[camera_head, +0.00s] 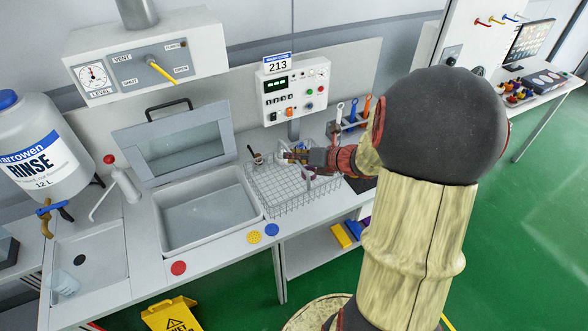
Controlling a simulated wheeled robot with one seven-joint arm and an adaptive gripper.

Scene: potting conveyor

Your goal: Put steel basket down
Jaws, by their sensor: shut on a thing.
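The steel basket (285,200), an open wire-mesh box, is on or just above the white worktop, right of the sunken basin. I cannot tell whether its base touches the top. My gripper (298,156) reaches in from the right and is shut at the basket's upper part, near its far side. The gripper's fingers and wrist hide the exact grip. A small pale and purple item shows below the wrist, partly hidden by the arm.
The basin (205,235) has its lid (178,142) raised. A control box (293,88) stands behind the basket, and a rack of coloured-handled tools (350,118) is behind my wrist. Red, yellow and blue discs mark the worktop's front edge. A yellow floor sign (172,314) stands below.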

